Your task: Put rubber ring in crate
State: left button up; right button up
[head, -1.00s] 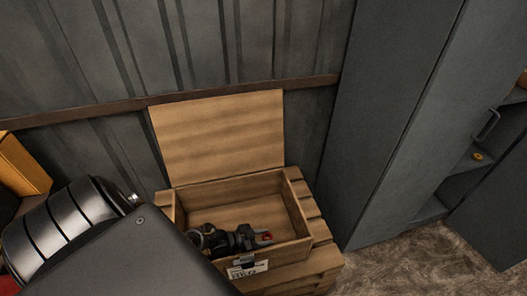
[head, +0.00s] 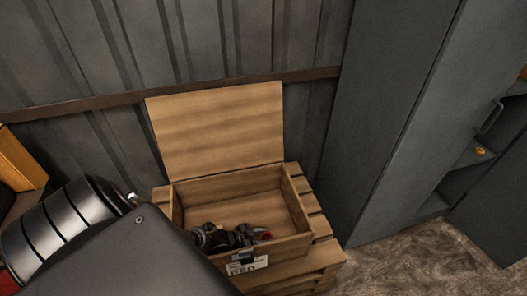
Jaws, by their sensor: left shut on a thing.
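The open wooden crate (head: 300,228) stands below the ribbed wall, with its lid (head: 217,130) tilted back. My left gripper (head: 258,237) reaches in over the crate's front left part, low between its walls. It is shut on a small red thing at its fingertips, which I take to be the rubber ring (head: 265,236). The ring's shape is too small and too covered to make out. I cannot tell whether it touches the crate floor. My right gripper is not in view.
The crate rests on a slatted wooden base (head: 322,255). A tall dark cabinet (head: 385,120) stands to the right, with a shelf holding a small orange thing (head: 480,151). The crate's back right part is empty. Brown floor (head: 420,258) shows at lower right.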

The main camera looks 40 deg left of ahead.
pick_arm(q)
jog(key=shift+s+d+f, duration=0.1)
jog(key=shift+f, duration=0.1)
jog(key=o, duration=0.9)
jog(key=shift+o, duration=0.4)
jog(key=shift+s+d+f, duration=0.1)
